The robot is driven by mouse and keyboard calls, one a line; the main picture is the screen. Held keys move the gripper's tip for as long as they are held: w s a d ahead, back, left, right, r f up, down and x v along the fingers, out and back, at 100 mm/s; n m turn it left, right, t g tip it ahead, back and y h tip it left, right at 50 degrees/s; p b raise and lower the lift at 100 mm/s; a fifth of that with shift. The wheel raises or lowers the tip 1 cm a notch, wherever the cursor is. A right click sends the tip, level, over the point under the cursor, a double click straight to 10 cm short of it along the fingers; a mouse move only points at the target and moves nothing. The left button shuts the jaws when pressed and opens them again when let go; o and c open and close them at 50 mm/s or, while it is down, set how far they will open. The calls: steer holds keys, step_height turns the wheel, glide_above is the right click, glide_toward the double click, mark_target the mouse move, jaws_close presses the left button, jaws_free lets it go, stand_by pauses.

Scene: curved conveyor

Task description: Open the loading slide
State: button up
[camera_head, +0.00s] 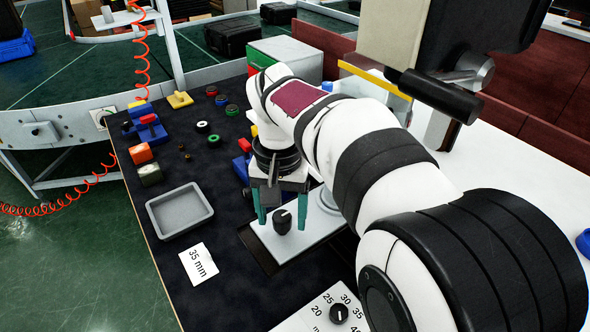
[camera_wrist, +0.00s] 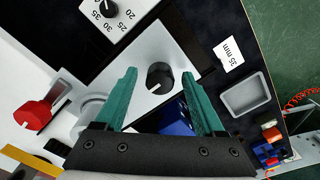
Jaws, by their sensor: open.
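A light grey plate (camera_head: 298,246) with a black knob (camera_head: 282,222) lies in the dark bench top; it appears to be the loading slide. In the wrist view the plate (camera_wrist: 152,46) and knob (camera_wrist: 159,76) show from above. A dark rectangular gap borders the plate's left side in the head view. My gripper (camera_head: 282,211) is open, its two green fingers pointing down, one on each side of the knob. In the wrist view my gripper (camera_wrist: 160,76) frames the knob with a visible gap on both sides. Contact is not visible.
A dial panel (camera_head: 320,312) marked with numbers sits nearby. A "35 mm" card (camera_head: 198,264) and an empty grey tray (camera_head: 180,211) lie to the left. Several coloured parts, including an orange block (camera_head: 140,153), stand farther back. A red handle (camera_wrist: 36,113) shows in the wrist view.

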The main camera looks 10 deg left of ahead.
jaws_close()
stand_by(0.3)
stand_by(1.1)
